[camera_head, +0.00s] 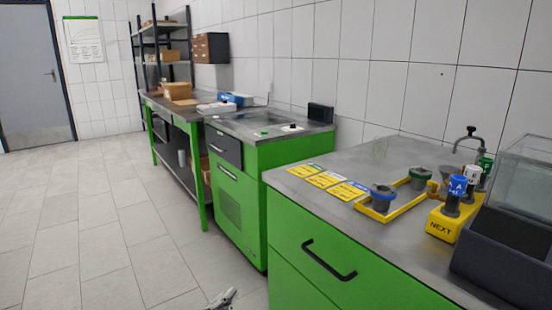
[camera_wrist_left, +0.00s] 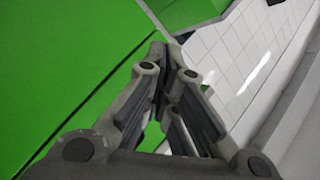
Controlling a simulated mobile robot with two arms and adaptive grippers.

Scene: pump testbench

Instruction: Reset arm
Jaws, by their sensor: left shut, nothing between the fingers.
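My left gripper (camera_head: 222,298) shows at the bottom edge of the head view, low over the floor and beside the green cabinet front. In the left wrist view the left gripper (camera_wrist_left: 163,50) fills the middle; its fingers come together at the tips, with nothing between them. A green panel (camera_wrist_left: 70,60) is on the left of that view and white tiles are on the right. My right gripper is not in view.
A green workbench (camera_head: 330,265) with a black handle is at the right. On it are a yellow frame (camera_head: 378,216), a yellow NEXT block (camera_head: 441,226) and a clear box (camera_head: 520,180). Another green cabinet (camera_head: 240,205) stands behind. The tiled floor (camera_head: 100,230) at left is clear.

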